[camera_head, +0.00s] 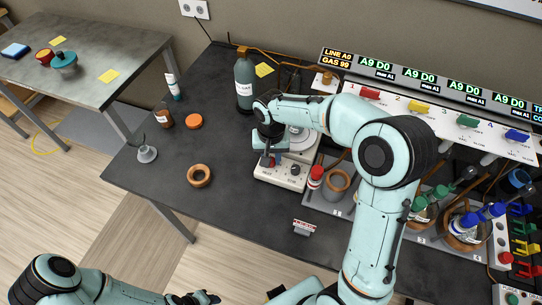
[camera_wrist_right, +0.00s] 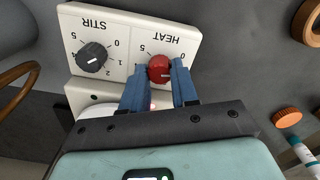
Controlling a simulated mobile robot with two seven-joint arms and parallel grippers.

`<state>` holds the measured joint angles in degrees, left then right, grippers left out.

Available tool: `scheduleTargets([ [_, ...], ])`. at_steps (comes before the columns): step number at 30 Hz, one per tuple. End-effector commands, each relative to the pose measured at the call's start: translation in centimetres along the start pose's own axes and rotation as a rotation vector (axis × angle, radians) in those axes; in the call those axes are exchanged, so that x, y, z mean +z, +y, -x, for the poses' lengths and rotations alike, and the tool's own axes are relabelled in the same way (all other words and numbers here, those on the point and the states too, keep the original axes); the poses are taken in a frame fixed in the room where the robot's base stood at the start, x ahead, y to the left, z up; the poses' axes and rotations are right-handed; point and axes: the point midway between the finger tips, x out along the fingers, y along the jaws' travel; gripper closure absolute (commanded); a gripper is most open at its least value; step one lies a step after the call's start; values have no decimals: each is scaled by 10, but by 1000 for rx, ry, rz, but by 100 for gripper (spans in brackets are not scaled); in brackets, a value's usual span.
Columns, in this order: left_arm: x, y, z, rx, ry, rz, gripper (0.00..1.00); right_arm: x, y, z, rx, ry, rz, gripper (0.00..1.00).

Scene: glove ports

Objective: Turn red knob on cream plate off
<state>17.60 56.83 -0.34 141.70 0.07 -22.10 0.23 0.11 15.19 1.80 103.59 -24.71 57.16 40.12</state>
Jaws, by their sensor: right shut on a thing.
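The red knob (camera_wrist_right: 159,68) is on the cream plate (camera_wrist_right: 118,28), beside the upside-down word HEAT, in the right wrist view. My right gripper (camera_wrist_right: 159,72) has its two blue fingers on either side of the knob and is shut on it. The knob's pointer direction is hard to make out. The grey STIR knob (camera_wrist_right: 91,57) is on the same plate. In the head view the cream plate (camera_head: 281,174) is at the table's middle, with my right gripper (camera_head: 268,158) over its left knob. My left gripper (camera_head: 203,298) is at the bottom edge, away from the table, partly cut off.
A red-capped bottle (camera_head: 316,177) stands just right of the plate. A dark bottle (camera_head: 244,80) stands behind. A wooden ring (camera_head: 200,175) and orange lid (camera_head: 194,121) lie to the left. Colored valve handles (camera_head: 418,107) line the back right. The table's front left is mostly clear.

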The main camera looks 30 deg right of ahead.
Motion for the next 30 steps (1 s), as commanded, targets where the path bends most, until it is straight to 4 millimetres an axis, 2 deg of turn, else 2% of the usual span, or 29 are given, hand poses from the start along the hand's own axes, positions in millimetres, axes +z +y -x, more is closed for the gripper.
scheduleTargets([
  [9,-1,1,1,0,1,0,57,0,0,0,0,0,250,100],
  [15,-1,1,2,0,1,0,57,0,0,0,0,0,354,100],
  [30,-1,1,2,1,2,-1,57,0,0,0,1,0,431,100],
])
